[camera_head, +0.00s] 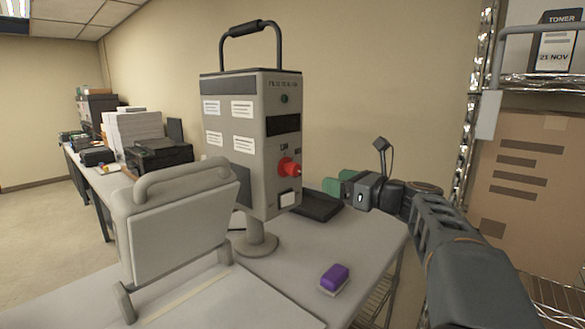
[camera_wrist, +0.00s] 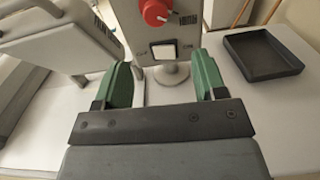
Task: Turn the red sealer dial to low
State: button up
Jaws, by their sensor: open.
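The red sealer dial (camera_head: 289,167) sits on the front of a grey upright control box (camera_head: 256,150) that stands on a round-footed post. In the wrist view the dial (camera_wrist: 156,11) is at the top edge and partly cut off, with small markings beside it too small to read. A white square switch (camera_head: 288,198) is below the dial. My gripper (camera_head: 335,188) has green fingers and is to the right of the dial, apart from it. In the wrist view the green fingers (camera_wrist: 163,85) are spread with nothing between them, below the dial.
A black tray (camera_head: 318,207) lies on the table behind my gripper. A purple block (camera_head: 334,278) lies near the table's front right. A grey hinged press (camera_head: 178,220) stands left of the box. A wire shelf with a cardboard box (camera_head: 530,180) is at the right.

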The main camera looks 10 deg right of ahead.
aim_at(297, 171)
jog(key=p+x, duration=0.1)
jog(key=x, duration=0.5)
jog(key=p+x, duration=0.2)
jog(key=x, duration=0.5)
jog(key=shift+s+a, duration=0.1)
jog(key=shift+a, duration=0.3)
jog(key=shift+c, duration=0.3)
jog(key=c, duration=0.9)
jog(key=shift+o, duration=0.2)
